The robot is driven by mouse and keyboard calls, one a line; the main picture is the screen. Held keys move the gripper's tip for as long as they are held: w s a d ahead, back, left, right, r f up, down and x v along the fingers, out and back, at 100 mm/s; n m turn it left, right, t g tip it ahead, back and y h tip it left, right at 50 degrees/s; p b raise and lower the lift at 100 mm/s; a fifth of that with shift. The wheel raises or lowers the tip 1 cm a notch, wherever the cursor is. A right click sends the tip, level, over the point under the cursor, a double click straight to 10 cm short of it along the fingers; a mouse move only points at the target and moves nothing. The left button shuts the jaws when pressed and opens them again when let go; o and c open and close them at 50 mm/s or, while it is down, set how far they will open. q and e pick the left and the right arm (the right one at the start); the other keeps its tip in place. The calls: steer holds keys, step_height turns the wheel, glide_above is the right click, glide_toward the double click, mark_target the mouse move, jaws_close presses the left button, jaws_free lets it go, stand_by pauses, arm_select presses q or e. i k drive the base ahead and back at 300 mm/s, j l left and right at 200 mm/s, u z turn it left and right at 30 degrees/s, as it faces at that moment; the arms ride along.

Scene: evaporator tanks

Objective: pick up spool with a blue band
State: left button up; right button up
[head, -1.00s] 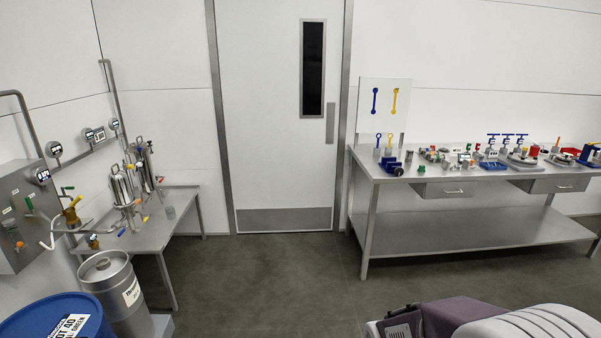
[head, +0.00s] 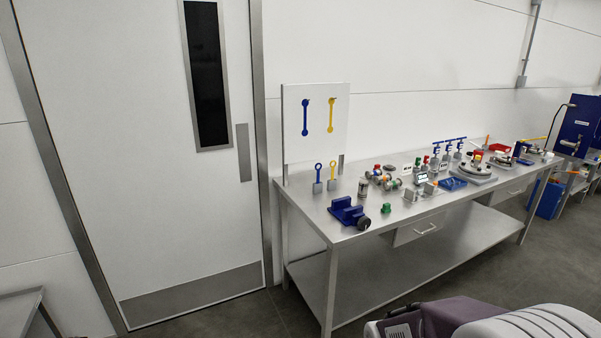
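Several small metal fittings (head: 385,181) with coloured parts stand on the steel workbench (head: 345,243) in the head view. Some could be spools, but they are too small to tell, and I cannot make out a blue band on any of them. A short grey cylinder (head: 362,188) stands to the left of them. Neither of my grippers is in view.
A blue vise (head: 347,212) sits at the bench's near left corner, with a green-topped part (head: 386,208) beside it. A blue tray (head: 453,184) and clamp-like stations stand farther right. A closed door (head: 130,150) is at left. Floor shows before the bench.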

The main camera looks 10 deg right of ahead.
mark_target(368, 175)
steer(key=i+z, duration=0.9)
